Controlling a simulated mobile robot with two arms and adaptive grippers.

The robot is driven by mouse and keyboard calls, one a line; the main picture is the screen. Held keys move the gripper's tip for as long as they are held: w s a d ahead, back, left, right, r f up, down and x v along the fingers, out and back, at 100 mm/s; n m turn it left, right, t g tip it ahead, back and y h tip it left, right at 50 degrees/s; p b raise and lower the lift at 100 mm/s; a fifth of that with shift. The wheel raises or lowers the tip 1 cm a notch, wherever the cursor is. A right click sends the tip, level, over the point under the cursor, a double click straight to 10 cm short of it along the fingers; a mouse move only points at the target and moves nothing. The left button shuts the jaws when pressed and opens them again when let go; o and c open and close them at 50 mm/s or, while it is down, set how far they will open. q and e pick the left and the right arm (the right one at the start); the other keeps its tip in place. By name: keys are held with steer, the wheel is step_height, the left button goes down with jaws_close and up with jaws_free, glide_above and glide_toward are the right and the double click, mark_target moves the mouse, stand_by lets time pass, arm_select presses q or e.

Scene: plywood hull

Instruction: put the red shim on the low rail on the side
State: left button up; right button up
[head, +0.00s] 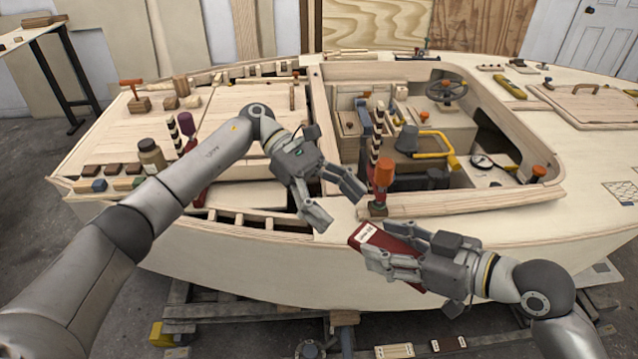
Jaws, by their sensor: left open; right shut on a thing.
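The red shim (363,236) is a dark red block with a white label. My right gripper (380,246) is shut on it and holds it in front of the hull's near side, its fingers covering part of it. My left gripper (337,202) is open and empty above the near edge of the deck, up and left of the shim. A pale wooden rail (465,203) runs low along the near side of the cockpit opening, right of my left gripper. I cannot tell whether this is the rail meant.
An orange-topped tool (384,172) stands upright at the rail's left end, close to both grippers. A grey lamp-like thing (408,138) and a yellow clamp (436,146) are behind it. A brown jar (151,157) and several small blocks sit on the left deck. The right deck's near part is clear.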

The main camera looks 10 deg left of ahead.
mark_target(361, 227)
arm_select(q)
steer(key=shift+x, duration=2.5)
steer(key=c, duration=1.1)
arm_select(e)
steer(key=o, duration=1.1)
